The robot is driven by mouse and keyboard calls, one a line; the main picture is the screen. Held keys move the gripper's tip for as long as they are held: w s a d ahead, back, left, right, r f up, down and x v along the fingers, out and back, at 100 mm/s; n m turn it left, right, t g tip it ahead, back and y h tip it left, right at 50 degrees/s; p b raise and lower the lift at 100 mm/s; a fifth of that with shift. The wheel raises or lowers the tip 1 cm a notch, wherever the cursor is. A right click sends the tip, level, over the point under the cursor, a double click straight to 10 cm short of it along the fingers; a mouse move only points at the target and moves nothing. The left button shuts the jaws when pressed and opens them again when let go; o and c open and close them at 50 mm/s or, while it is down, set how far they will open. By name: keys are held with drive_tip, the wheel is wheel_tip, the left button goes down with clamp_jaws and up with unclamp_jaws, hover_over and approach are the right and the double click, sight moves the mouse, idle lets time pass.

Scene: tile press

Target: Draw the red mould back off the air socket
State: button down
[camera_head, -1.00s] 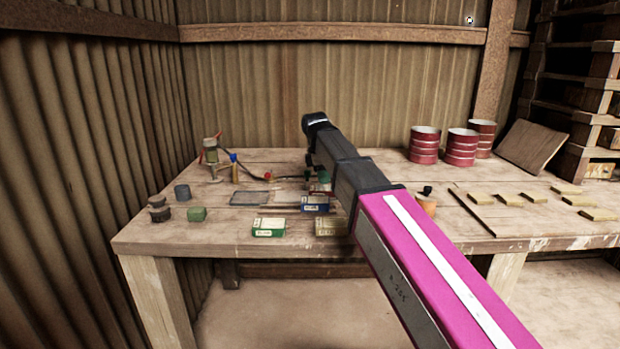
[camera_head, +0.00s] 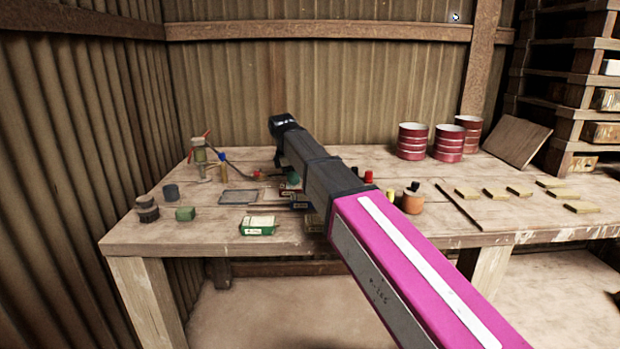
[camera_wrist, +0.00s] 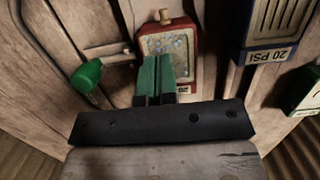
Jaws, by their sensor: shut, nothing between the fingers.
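The red mould (camera_wrist: 182,34) shows in the wrist view as a red frame around a speckled grey-blue face. A small orange-brown fitting (camera_wrist: 165,15) sits at its far end; I cannot tell whether this belongs to the air socket. My gripper (camera_wrist: 156,60) has green fingers, shut and empty, in front of the mould's face. I cannot tell whether they touch it. In the head view my arm covers most of this area, and only a dark red bit shows beside it.
A green knob (camera_wrist: 88,75) on a rod is left of the mould in the wrist view. A blue 20 PSI box (camera_wrist: 268,35) stands right of it. In the head view, a green box (camera_head: 258,226) lies at the bench's front edge, and red drums (camera_head: 412,140) stand behind.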

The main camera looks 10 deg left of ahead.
sight(282, 185)
drive_tip(key=a, duration=0.2)
drive_tip(key=s+a+f, duration=0.1)
drive_tip(key=a, duration=0.1)
drive_tip(key=shift+s, duration=0.1)
drive_tip(key=shift+r, duration=0.15)
drive_tip(key=shift+a+r, duration=0.15)
drive_tip(key=shift+r, duration=0.45)
drive_tip(key=shift+a, duration=0.15)
drive_tip(key=shift+a+r, duration=0.1)
drive_tip(key=shift+a, duration=0.1)
drive_tip(key=a, duration=0.3)
drive_tip(key=s+a, duration=0.1)
drive_tip(key=a, duration=0.2)
drive_tip(key=s+a, duration=0.1)
drive_tip(key=a, duration=0.2)
drive_tip(key=shift+s+a, duration=0.1)
drive_tip(key=shift+a, duration=0.3)
drive_tip(key=shift+s+a, duration=0.25)
drive_tip(key=shift+a, duration=0.3)
